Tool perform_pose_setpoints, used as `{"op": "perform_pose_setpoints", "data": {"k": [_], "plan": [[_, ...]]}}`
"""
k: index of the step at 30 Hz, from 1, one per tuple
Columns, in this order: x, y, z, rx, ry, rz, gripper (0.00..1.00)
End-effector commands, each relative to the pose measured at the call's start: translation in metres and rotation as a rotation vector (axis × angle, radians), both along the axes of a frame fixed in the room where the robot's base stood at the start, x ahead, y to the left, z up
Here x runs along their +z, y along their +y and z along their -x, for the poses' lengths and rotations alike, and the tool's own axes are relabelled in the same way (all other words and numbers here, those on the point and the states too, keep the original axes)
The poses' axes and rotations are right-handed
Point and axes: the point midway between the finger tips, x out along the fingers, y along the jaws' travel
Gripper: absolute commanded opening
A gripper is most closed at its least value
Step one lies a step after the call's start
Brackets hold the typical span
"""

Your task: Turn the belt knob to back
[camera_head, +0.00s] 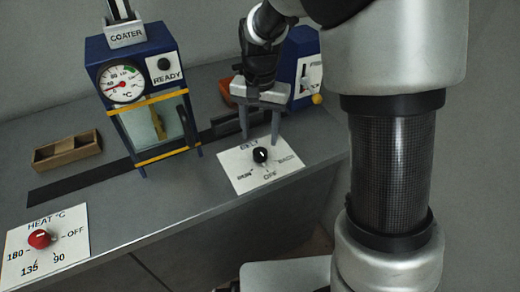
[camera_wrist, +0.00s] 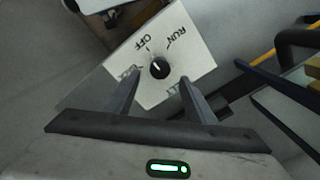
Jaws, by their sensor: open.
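The black belt knob (camera_head: 260,155) sits on a white plate (camera_head: 243,172) marked BELT, with RUN, OFF and BACK around it. In the wrist view the knob (camera_wrist: 159,68) lies between my fingertips, with OFF and RUN beyond it; the BACK label is partly hidden by the left finger. A small pale mark shows on the knob, but I cannot tell exactly which label it points at. My gripper (camera_head: 259,138) is open, pointing down above the plate. Its fingers (camera_wrist: 159,76) are apart on either side of the knob, and no contact shows.
A blue COATER unit (camera_head: 140,45) with a dial stands left of the plate. A red heat knob (camera_head: 40,239) is on another plate at the front left. A wooden tray (camera_head: 67,151) lies at the left. A second blue unit (camera_head: 299,62) stands behind my gripper.

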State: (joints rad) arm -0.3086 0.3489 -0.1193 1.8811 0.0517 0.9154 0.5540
Motion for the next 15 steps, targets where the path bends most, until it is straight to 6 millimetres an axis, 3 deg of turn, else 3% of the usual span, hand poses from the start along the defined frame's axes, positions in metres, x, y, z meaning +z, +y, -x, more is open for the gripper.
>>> {"op": "perform_pose_setpoints", "data": {"k": [1, 6, 15], "plan": [[-0.013, 0.000, 0.001, 0.000, 0.003, 0.001, 0.50], [-0.042, 0.000, 0.000, 0.000, 0.002, 0.001, 0.50], [-0.061, 0.000, 0.000, 0.000, -0.001, 0.000, 0.50]]}}
